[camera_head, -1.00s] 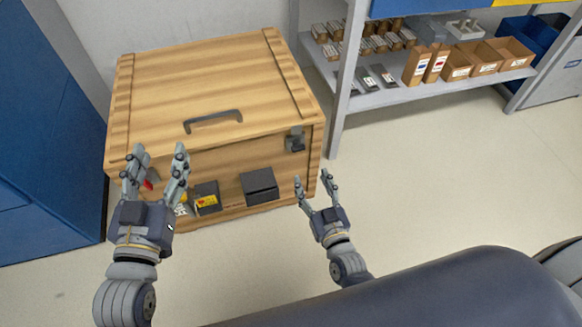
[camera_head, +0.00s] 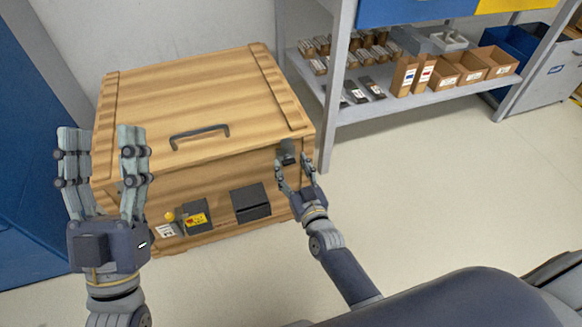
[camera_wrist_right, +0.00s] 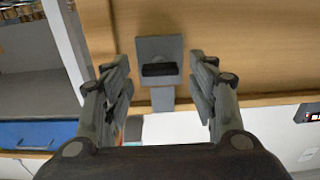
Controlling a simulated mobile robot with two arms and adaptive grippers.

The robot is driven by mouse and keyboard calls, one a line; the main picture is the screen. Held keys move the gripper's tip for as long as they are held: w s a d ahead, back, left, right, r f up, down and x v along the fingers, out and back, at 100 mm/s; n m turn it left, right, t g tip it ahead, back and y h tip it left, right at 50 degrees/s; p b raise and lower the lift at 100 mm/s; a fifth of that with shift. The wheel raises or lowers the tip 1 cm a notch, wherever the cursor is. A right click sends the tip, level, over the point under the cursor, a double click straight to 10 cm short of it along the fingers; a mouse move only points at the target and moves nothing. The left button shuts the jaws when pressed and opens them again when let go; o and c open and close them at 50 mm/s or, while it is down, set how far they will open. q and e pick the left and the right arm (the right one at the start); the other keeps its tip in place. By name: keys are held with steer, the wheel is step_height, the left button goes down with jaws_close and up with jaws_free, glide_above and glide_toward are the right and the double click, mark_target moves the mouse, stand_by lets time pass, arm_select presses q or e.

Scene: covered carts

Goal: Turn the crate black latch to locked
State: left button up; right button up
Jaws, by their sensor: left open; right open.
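The wooden crate (camera_head: 205,95) stands on the floor with its lid closed and a dark handle (camera_head: 199,136) on top. The black latch (camera_head: 287,155) is on a grey plate at the upper right of the crate's front. In the right wrist view the latch (camera_wrist_right: 159,70) lies crosswise on its plate, between and beyond my fingers. My right gripper (camera_head: 298,172) is open just in front of the latch; in the wrist view its fingers (camera_wrist_right: 160,100) sit either side, and contact cannot be told. My left gripper (camera_head: 103,165) is open and empty before the crate's left front.
A shelf (camera_head: 430,97) with cartons stands at right, a blue cabinet (camera_head: 40,130) at left. The floor at right is clear.

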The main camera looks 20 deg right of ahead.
arm_select(q)
steer(key=shift+s+r+t+h, duration=0.3)
steer(key=shift+s+r+t, duration=0.1)
steer(key=shift+s+r, duration=0.2)
arm_select(e)
steer(key=shift+w, duration=0.5)
steer(key=c, duration=1.1)
steer(key=shift+o, duration=0.2)
